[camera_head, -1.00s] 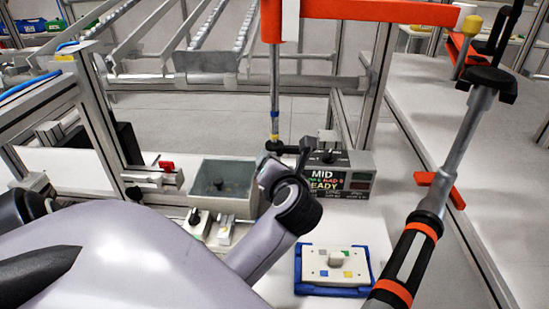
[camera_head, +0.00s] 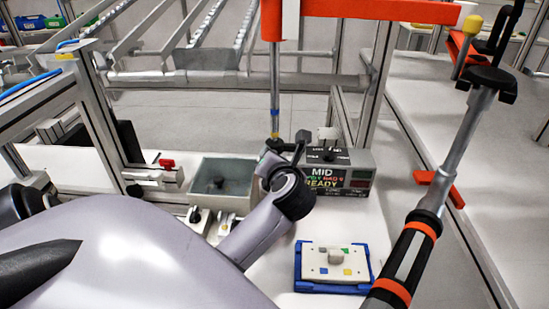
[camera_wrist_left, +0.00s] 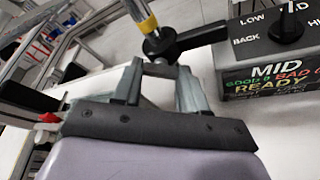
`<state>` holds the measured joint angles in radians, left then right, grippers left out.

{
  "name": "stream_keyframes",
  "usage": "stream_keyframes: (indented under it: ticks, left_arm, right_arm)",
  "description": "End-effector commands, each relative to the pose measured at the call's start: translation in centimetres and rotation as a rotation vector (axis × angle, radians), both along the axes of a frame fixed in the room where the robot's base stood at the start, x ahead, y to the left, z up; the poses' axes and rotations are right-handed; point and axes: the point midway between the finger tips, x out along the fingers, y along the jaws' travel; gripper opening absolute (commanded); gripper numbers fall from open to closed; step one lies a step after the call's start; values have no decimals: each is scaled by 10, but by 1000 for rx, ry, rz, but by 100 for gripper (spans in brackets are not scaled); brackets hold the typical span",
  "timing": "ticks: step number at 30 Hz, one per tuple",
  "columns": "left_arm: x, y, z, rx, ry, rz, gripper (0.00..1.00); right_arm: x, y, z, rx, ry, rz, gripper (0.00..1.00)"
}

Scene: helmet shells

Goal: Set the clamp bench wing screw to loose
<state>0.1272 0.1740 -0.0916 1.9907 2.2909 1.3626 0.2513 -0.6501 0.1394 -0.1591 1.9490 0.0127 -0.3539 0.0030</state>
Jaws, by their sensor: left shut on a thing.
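A black part with a round hub and a wide arm (camera_wrist_left: 200,38), which looks like the wing screw, sits just beyond my left fingertips in the left wrist view. Its arm points right, and a silver rod with a yellow band (camera_wrist_left: 142,14) meets the hub. My left gripper (camera_wrist_left: 158,72) is shut, with a small grey piece between its fingers just below the hub. How that piece joins the black part is unclear. In the head view, my left wrist hides most of the grip. My right gripper is not in view.
A box reading MID and READY (camera_head: 345,184) stands just right of my left gripper. A grey bin (camera_head: 222,178) and a red-handled clamp (camera_head: 160,172) lie to the left. A blue tray (camera_head: 333,288) with a light plate lies in front. A handled tool (camera_head: 408,250) crosses the right side.

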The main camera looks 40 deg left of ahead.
Motion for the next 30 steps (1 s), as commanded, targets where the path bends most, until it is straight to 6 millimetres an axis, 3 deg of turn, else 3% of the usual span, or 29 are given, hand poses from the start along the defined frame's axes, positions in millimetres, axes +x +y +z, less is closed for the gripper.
stream_keyframes:
  ticks: [15,30]
  left_arm:
    - [1,-2,-1,234,203,-1,12]
    - [2,-3,-6,570,484,-2,12]
  right_arm:
    - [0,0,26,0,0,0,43]
    - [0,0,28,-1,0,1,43]
